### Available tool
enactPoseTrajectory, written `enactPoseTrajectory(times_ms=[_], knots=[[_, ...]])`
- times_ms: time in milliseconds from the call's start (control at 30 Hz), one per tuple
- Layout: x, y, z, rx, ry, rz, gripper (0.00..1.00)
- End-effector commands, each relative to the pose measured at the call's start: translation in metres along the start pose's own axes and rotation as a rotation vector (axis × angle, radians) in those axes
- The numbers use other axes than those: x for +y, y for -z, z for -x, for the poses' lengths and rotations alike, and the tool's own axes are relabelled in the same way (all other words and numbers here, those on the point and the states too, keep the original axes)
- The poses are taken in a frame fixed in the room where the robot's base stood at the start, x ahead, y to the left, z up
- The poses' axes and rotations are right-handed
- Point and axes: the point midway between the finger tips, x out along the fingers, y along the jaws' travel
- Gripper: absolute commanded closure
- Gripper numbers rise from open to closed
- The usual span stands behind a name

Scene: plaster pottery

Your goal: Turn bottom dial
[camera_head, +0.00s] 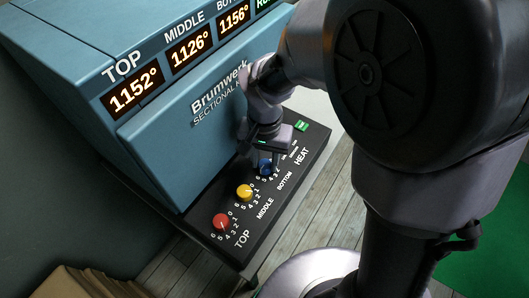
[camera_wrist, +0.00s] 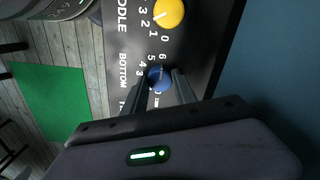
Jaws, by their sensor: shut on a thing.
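The bottom dial is a blue knob (camera_wrist: 159,79) on the black control panel (camera_head: 208,222). In the head view the blue dial (camera_head: 265,168) shows just below my gripper (camera_head: 266,155), partly hidden by it. In the wrist view my gripper (camera_wrist: 160,88) has one finger on each side of the blue knob, shut on it. The knob's pointer direction is hard to make out behind the fingers.
A yellow middle dial (camera_head: 245,192) and a red top dial (camera_head: 221,222) sit in line with the blue one. A green switch (camera_head: 301,126) is at the panel's far end. The blue kiln (camera_head: 150,150) rises behind the panel. A green mat (camera_wrist: 52,100) lies on the plank floor.

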Motion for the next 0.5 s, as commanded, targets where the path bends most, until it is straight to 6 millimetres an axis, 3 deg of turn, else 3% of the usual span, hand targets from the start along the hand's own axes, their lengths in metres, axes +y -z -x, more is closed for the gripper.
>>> enactPoseTrajectory(times_ms=[33, 67, 167, 500], knots=[[-0.0002, 0.0001, 0.0003, 0.0, 0.001, -0.001, 1.0], [-0.0002, 0.0001, 0.0003, 0.0, 0.001, -0.001, 0.63], [-0.0001, 0.0, 0.0002, 0.0, 0.001, -0.001, 0.45], [-0.0001, 0.0, 0.0053, 0.0, 0.0, 0.0, 0.45]])
